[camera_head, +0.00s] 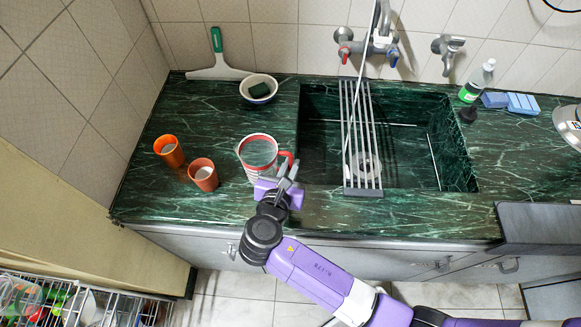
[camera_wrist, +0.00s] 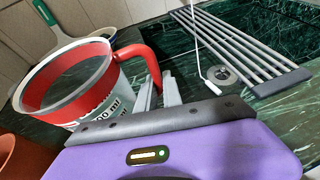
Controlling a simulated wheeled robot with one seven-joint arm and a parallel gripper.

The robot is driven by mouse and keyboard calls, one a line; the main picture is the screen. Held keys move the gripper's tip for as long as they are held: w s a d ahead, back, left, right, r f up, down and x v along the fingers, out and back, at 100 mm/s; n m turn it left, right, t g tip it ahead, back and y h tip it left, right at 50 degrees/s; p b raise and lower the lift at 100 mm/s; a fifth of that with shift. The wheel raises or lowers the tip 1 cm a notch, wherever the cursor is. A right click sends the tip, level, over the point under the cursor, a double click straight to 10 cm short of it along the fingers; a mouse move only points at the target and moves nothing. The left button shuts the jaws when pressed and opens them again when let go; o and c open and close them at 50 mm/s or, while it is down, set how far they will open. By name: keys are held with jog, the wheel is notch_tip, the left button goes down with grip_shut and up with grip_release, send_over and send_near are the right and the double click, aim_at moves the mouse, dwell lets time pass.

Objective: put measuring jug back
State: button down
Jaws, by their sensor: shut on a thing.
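My gripper (camera_head: 287,172) is shut on the jug's handle, on the jug's right side. In the wrist view the jug (camera_wrist: 90,95) fills the left, and its red handle (camera_wrist: 143,55) runs down to the fingertips of my gripper (camera_wrist: 160,92). The lower handle is partly hidden by the fingers.
Two orange cups (camera_head: 169,151) (camera_head: 203,174) stand left of the jug. The sink (camera_head: 410,140) with a metal rack (camera_head: 362,135) lies to the right. Counter beyond the cups is clear.

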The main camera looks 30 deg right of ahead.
jog(key=shift+f, duration=0.5)
jog(key=c, duration=1.5)
grip_release()
jog(key=shift+f, duration=0.1)
jog(key=shift+s+a+r, duration=0.15)
jog(key=shift+a+r, duration=0.05)
jog(key=v, duration=1.1)
jog(key=shift+s+a+b, duration=0.2)
jog(key=shift+b, duration=0.15)
jog(key=shift+r, duration=0.1)
